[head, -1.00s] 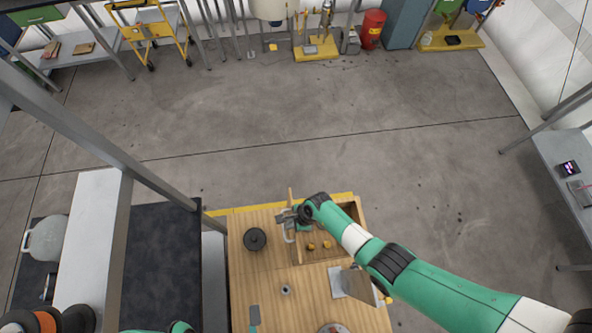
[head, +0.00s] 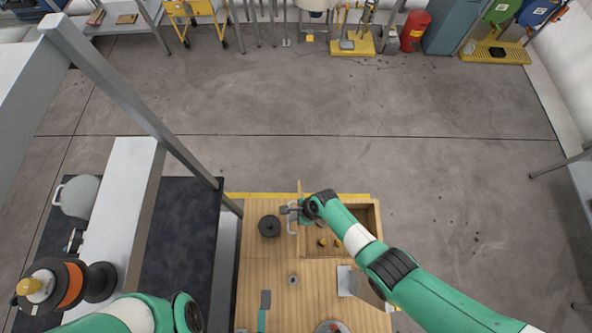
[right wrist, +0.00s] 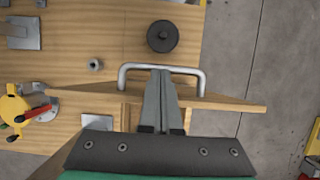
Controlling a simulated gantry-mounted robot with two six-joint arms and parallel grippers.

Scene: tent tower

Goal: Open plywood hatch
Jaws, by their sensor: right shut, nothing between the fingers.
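The plywood hatch (head: 299,188) stands upright on edge at the left side of an open compartment (head: 365,213) in the wooden bench top. Its metal handle (head: 291,226) is on the left face. In the right wrist view the hatch (right wrist: 225,103) shows nearly edge-on, with the U-shaped handle (right wrist: 198,74) on its far side. My right gripper (head: 286,210) is shut and empty. In the right wrist view its fingertips (right wrist: 161,71) reach across the hatch and overlap the handle bar. I cannot tell whether they touch it. My left arm shows at the bottom of the head view; its fingers are out of view.
Small yellow pieces (head: 337,243) lie in the compartment. A black disc (head: 269,226) and a small metal nut-like part (head: 293,279) sit on the bench top (head: 257,265). A metal bracket (head: 347,281) stands near the right edge. A grey post frame rises on the left.

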